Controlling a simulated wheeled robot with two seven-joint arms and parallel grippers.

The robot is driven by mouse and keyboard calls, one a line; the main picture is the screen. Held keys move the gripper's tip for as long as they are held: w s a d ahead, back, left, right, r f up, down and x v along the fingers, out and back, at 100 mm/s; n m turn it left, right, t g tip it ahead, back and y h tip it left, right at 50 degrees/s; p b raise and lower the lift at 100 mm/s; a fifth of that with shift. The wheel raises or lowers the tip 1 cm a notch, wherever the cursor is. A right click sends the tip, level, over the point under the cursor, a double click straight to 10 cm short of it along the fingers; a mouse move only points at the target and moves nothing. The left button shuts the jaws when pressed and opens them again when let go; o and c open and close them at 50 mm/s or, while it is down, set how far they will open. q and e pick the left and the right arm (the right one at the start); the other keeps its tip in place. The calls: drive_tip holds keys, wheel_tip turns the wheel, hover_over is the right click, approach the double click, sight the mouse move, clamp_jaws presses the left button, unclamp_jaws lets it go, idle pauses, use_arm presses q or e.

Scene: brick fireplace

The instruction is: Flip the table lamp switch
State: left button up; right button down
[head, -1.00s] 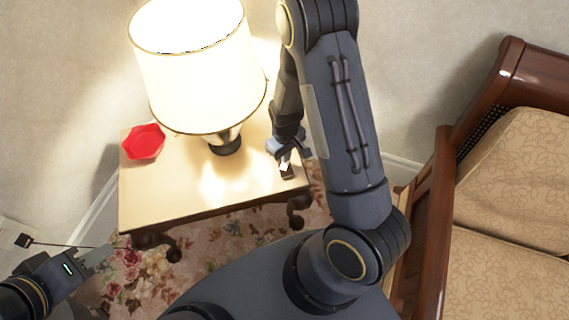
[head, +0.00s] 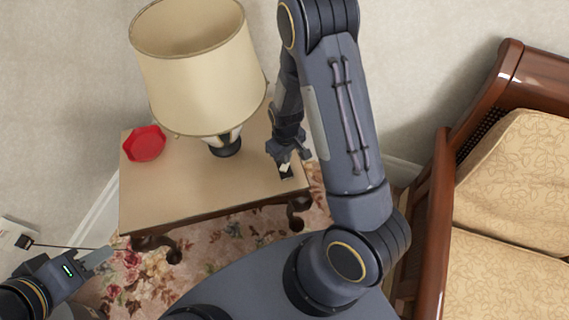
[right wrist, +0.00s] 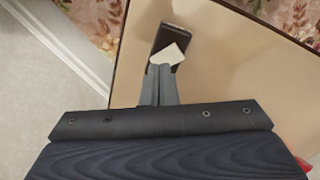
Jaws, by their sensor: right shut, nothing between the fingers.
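The table lamp (head: 200,80) stands on a small side table (head: 180,195). It has a cream shade and a dark base, and its shade is unlit. A small dark switch box (head: 286,172) with a pale rocker lies near the table's right front edge. In the right wrist view the dark box (right wrist: 165,35) and its white rocker (right wrist: 169,54) are just beyond the fingertips. My right gripper (head: 284,160) is shut and empty, its tips at or very near the rocker; touching or apart is hard to tell. My left gripper (head: 100,258) is low at the left, away from the table.
A red hexagonal dish (head: 143,143) sits on the table's left side. A wooden sofa with patterned cushions (head: 520,180) stands at the right. A floral rug (head: 215,245) lies below the table. A wall is behind the lamp.

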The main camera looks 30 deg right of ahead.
drive_tip(key=shift+r+p, duration=2)
drive_tip(key=shift+r, duration=0.85)
